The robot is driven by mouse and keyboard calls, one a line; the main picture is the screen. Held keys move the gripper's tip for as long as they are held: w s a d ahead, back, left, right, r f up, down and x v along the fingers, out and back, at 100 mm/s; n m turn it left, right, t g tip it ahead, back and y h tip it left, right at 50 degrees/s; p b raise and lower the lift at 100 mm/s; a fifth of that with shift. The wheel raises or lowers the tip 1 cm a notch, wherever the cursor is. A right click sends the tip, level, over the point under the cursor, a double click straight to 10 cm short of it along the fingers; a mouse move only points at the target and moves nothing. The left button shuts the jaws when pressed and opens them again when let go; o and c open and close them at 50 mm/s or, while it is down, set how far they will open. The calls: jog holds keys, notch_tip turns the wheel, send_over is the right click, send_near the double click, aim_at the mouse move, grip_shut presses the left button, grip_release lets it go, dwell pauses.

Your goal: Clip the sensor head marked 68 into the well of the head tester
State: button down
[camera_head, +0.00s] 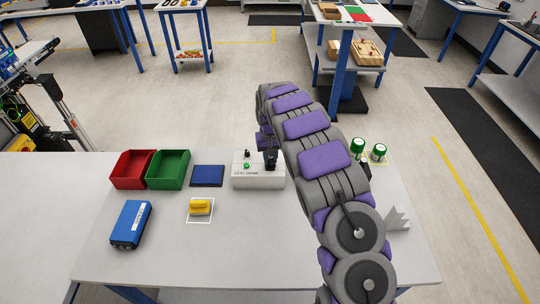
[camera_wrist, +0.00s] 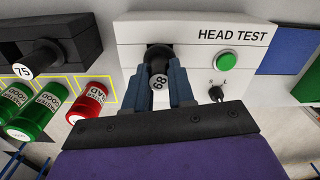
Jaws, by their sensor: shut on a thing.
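The head tester (camera_wrist: 215,55) is a white box with a green button and a small black switch. It also shows on the table in the head view (camera_head: 243,182). My gripper (camera_wrist: 161,72) is shut on the black sensor head marked 68 (camera_wrist: 159,81), a finger on each side of it. The head is at the dark well (camera_wrist: 157,50) in the tester's face. The fingers cover much of the well, so I cannot tell how far in the head sits. In the head view my gripper (camera_head: 270,160) is over the tester's right part, largely hidden by my arm.
A sensor head marked 75 (camera_wrist: 38,60) sits in a black holder left of the tester.

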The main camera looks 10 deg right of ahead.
jog(key=shift+f, duration=0.35)
dwell(0.7)
jog(key=c, duration=0.9)
grip_release()
notch_tip(320, 180, up, 17)
jog(key=shift+r+p, duration=0.15)
jog(key=shift+p, duration=0.6)
